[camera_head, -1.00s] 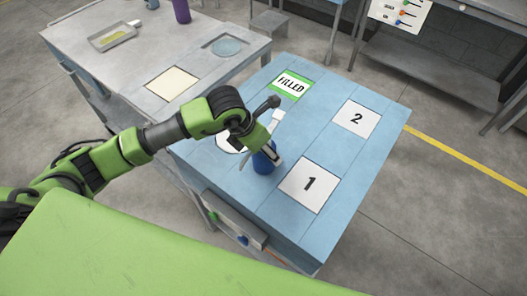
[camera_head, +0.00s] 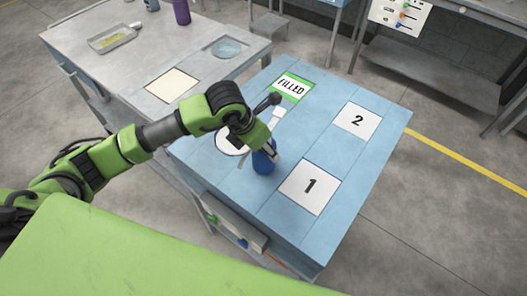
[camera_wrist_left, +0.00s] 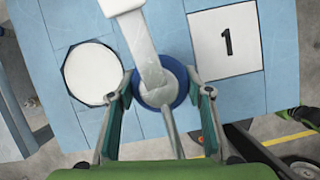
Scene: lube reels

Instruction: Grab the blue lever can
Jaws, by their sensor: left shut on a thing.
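The blue lever can (camera_head: 262,163) stands upright on the light blue table, left of the mat marked 1. A pale strip with a white block at its end reaches up from its top. My left gripper (camera_head: 268,149) comes down over the can from above and is shut on it. In the left wrist view the can (camera_wrist_left: 182,74) shows its blue rim from above, between the two fingers of my left gripper (camera_wrist_left: 167,88). My arm hides part of the can in the head view. My right gripper is not in view.
The light blue table (camera_head: 335,155) carries mat 1 (camera_head: 309,198), mat 2 (camera_head: 368,120), a green-edged FILLED mat (camera_head: 291,95) and a white round mark (camera_head: 226,148). A grey table (camera_head: 130,75) behind left holds a tray (camera_head: 113,40) and a purple container (camera_head: 181,12).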

